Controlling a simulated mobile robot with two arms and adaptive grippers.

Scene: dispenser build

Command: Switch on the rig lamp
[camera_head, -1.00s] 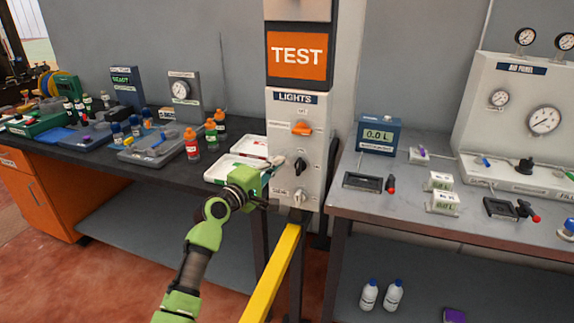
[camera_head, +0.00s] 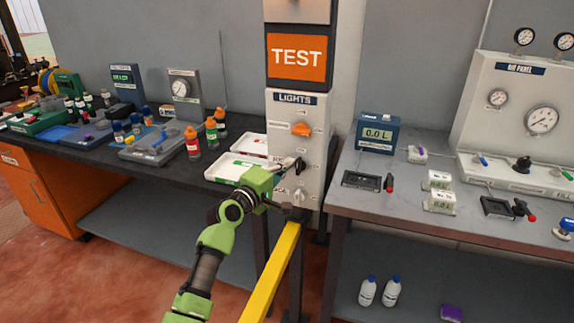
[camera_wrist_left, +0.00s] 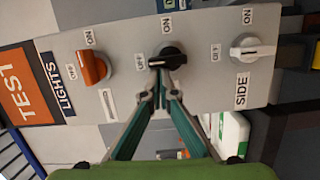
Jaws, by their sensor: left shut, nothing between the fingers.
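The LIGHTS panel (camera_head: 312,130) is an upright light-grey box with an orange knob (camera_head: 301,129) at the top, a black knob (camera_head: 300,165) in the middle and a white knob (camera_head: 299,195) below. The white knob's label reads SIDE; the others are too small to read. My left gripper (camera_head: 287,168) is shut and empty, its fingertips (camera_wrist_left: 159,94) just in front of the black knob; contact cannot be told.
An orange TEST sign (camera_head: 297,55) sits above the panel. A yellow rail (camera_head: 272,272) runs below it. Left, a dark bench (camera_head: 165,172) holds bottles and a white-and-green tray (camera_head: 232,166). Right, a grey bench (camera_head: 385,205) carries a readout (camera_head: 377,135) and other devices.

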